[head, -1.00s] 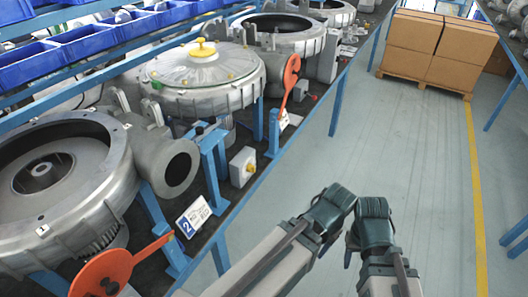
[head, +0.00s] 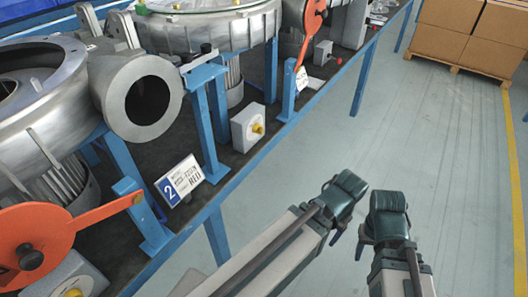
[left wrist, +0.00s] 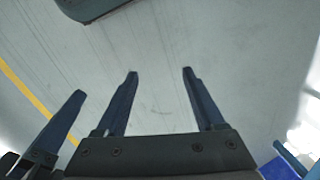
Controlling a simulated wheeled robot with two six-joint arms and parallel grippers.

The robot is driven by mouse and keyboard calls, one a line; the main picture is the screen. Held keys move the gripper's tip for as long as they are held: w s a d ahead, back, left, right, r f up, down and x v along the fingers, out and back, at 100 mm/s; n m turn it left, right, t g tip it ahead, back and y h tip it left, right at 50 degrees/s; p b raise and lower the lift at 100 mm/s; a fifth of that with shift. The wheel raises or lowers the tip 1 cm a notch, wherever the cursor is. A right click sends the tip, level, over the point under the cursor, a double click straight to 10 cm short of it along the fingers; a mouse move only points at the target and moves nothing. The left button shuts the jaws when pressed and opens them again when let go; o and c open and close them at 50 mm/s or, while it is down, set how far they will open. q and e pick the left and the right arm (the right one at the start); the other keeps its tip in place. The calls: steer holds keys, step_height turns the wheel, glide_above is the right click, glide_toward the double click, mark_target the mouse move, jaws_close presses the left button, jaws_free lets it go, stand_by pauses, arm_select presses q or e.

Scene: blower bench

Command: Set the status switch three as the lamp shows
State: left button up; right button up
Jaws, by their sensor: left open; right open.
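A pale switch box with a yellow knob (head: 248,127) sits on the dark bench beyond the placard marked 2 (head: 179,180). A second box with a yellow knob (head: 66,285) is cut by the lower left edge. A farther box (head: 322,53) stands near another white placard (head: 301,79), whose number is too small to read. I cannot tell which is switch three, and no lit lamp is clear. My left gripper (head: 340,222) and right gripper (head: 378,240) hang over the floor, apart from the bench. The left wrist view shows the left gripper (left wrist: 159,72) open and empty.
Orange levers (head: 38,238) and (head: 313,22) stick out along the bench. Grey blower housings (head: 140,98) stand behind, with blue posts (head: 206,125) and a blue front rail (head: 228,190). The grey floor (head: 440,140) is clear up to the cardboard boxes (head: 445,30).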

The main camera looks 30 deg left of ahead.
arm_select(q)
step_height(320, 180, down, 6)
steer(key=w+a+n+b, duration=0.1)
steer(key=w+a+b, duration=0.1)
steer(key=a+b, duration=0.15)
steer(key=n+t+y+b, duration=0.1)
steer(key=n+y+b, duration=0.2)
steer(key=n+y, duration=1.55)
glide_toward(259, 129)
steer(key=a+n+h, duration=0.1)
steer(key=a, duration=0.7)
steer(key=shift+w+a+r, duration=0.2)
steer(key=shift+w+r, duration=0.05)
steer(key=shift+w, duration=0.1)
arm_select(e)
step_height(259, 129, down, 8)
arm_select(q)
steer(key=shift+h, duration=0.25)
steer(key=shift+c, duration=0.2)
arm_select(e)
steer(key=shift+r, duration=0.1)
arm_select(q)
jaws_close()
